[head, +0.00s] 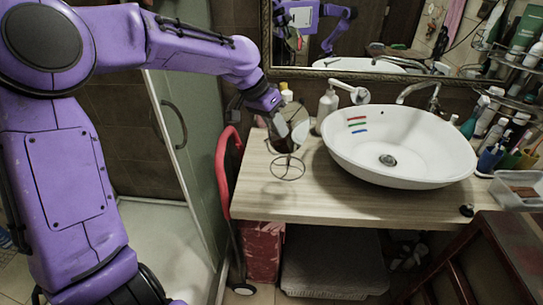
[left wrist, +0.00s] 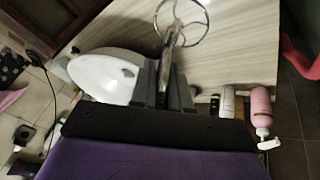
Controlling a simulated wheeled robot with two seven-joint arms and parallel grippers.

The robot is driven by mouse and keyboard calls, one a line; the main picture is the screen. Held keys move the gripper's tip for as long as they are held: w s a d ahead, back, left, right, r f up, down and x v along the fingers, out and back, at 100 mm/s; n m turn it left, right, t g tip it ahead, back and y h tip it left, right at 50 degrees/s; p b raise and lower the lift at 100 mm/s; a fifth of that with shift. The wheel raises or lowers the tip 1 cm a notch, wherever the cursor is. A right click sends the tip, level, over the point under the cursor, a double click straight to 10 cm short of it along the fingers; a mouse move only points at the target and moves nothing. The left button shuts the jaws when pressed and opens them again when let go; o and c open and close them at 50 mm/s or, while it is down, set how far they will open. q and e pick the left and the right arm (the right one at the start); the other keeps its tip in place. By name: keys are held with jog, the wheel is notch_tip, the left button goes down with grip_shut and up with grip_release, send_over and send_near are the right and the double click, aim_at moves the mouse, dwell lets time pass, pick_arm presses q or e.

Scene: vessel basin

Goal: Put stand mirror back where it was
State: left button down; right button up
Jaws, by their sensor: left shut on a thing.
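The stand mirror (head: 288,140) is a small round mirror on a wire stand with a ring base, at the left end of the wooden counter in the head view. My left gripper (head: 277,112) comes down on it from the upper left and is shut on its upper part. In the left wrist view the fingers (left wrist: 162,85) close around the stand mirror (left wrist: 180,22), seen nearly edge-on with its ring base beyond. I cannot tell whether the base touches the counter. The gripped part is partly hidden by the fingers. My right gripper is not in view.
A white basin (head: 400,150) stands right of the mirror on the counter (head: 310,200). A white pump bottle (head: 328,107) and other bottles stand behind. A large wall mirror (head: 350,60) hangs above. A red handle (head: 225,170) and a glass shower door (head: 185,130) are at the left.

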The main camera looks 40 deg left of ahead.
pick_arm(q)
jog(key=w+a+f+p, duration=0.1)
jog(key=w+a+f, duration=0.2)
jog(key=f, duration=0.6)
jog(key=shift+w+a+p, duration=0.3)
jog(key=shift+a+p, duration=0.1)
jog(key=shift+a, duration=0.5)
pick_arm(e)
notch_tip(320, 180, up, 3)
pick_arm(q)
jog(key=c, duration=1.1)
grip_release()
jog(key=shift+f, duration=0.15)
jog(key=b+v, duration=0.1)
jog(key=v, duration=1.1)
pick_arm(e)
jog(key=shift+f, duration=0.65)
pick_arm(q)
jog(key=shift+s, duration=0.15)
